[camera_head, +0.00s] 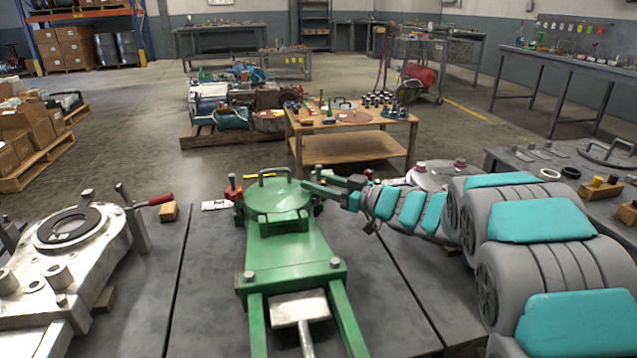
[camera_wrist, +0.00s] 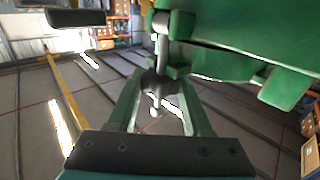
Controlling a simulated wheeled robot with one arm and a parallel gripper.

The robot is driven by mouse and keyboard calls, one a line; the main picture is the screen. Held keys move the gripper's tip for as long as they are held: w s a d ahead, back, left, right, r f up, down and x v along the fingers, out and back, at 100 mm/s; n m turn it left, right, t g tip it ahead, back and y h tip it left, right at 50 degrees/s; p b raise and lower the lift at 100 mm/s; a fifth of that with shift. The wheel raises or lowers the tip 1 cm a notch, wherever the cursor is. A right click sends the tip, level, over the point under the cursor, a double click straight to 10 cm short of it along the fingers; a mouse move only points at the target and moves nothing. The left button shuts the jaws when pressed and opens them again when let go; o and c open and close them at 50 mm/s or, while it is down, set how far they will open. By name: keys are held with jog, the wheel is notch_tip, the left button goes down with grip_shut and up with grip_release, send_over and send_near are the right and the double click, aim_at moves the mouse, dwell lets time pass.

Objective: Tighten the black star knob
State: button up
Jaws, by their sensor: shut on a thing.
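The green fixture (camera_head: 290,240) stands on the dark bench in the middle of the head view, with a round lid (camera_head: 278,194) and a bar handle on top. My gripper (camera_head: 322,189) is at the right side of its lid, reaching in from the right. In the wrist view, the black star knob (camera_wrist: 157,86) sits under a green lug on a bolt. My gripper's two green fingers stand on either side of it and are shut on it. The fingers and the fixture hide part of the knob, and I cannot make it out clearly in the head view.
A pale metal fixture (camera_head: 85,245) with a red-handled clamp stands at the left. A small wooden block (camera_head: 169,211) and a white item (camera_head: 216,205) lie between the fixtures. A wooden table (camera_head: 350,148) with small parts stands behind. Other fixtures crowd the right bench.

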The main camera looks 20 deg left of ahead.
grip_shut()
jog(key=shift+t, duration=0.3)
jog(key=m+t+b, duration=0.1)
jog(key=m+t+h+b, duration=0.1)
jog(key=t+b, duration=0.1)
jog(key=shift+s+a+f+m+t+h, duration=0.15)
jog(key=shift+f+m+t+h, duration=0.15)
jog(key=shift+m, duration=0.1)
jog(key=m+t+h+b, duration=0.1)
jog(key=m+t+b, duration=0.1)
jog(key=b, duration=0.2)
jog(key=shift+t+h, duration=0.3)
jog(key=shift+h, duration=0.1)
jog(key=m+t+h+b, duration=0.1)
jog(key=t+h+b, duration=0.1)
jog(key=b, duration=0.2)
jog(key=shift+m+b, duration=0.3)
jog(key=shift+m, duration=0.1)
jog(key=shift+r+b, duration=0.1)
jog(key=shift+b, duration=0.25)
jog(key=shift+r+m+t+h+b, duration=0.15)
jog(key=shift+m+t+h+b, duration=0.15)
jog(key=shift+m+b, duration=0.1)
